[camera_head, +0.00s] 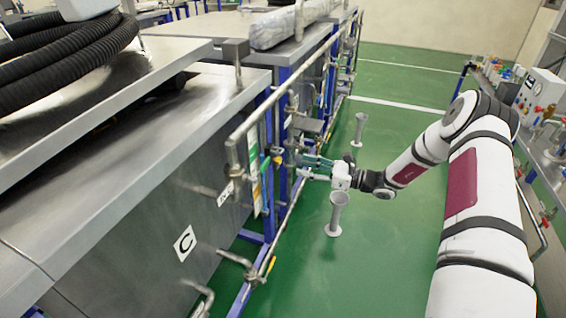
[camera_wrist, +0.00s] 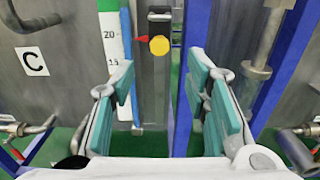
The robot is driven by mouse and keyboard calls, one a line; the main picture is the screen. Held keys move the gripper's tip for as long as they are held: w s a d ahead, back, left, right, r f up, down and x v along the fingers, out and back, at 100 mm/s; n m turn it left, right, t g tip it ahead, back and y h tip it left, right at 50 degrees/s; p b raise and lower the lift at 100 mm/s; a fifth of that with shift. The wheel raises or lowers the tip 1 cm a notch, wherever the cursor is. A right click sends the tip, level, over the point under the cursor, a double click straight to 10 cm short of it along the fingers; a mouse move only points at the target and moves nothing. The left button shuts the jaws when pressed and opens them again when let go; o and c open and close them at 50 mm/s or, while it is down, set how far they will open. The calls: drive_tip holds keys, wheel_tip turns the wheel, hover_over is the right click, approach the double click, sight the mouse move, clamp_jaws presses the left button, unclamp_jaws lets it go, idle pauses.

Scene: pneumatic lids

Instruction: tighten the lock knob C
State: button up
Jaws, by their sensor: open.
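A yellow round knob (camera_wrist: 159,45) sits on a dark upright bracket (camera_wrist: 155,90) in the wrist view, with a small red pointer at its left. A "C" label (camera_wrist: 32,61) is on the metal tank at left; it also shows in the head view (camera_head: 185,243). My gripper (camera_wrist: 161,80) is open and empty, its teal finger pads spread left and right. The knob appears above and beyond the fingertips, apart from them, roughly centred between the fingers. In the head view my gripper (camera_head: 302,166) reaches left to the tank's front frame; I cannot make out the knob there.
A white scale (camera_wrist: 111,45) with numbers stands left of the bracket. Blue posts (camera_wrist: 190,70) and metal pipes (camera_wrist: 265,40) flank the gripper's right side. Two grey pedestals (camera_head: 337,215) stand on the green floor. The aisle floor (camera_head: 380,270) is otherwise mostly clear.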

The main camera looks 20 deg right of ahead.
sight(281, 161)
drive_tip(key=x, duration=0.8)
drive_tip(key=shift+a+b, duration=0.1)
drive_tip(key=shift+b, duration=0.25)
clamp_jaws()
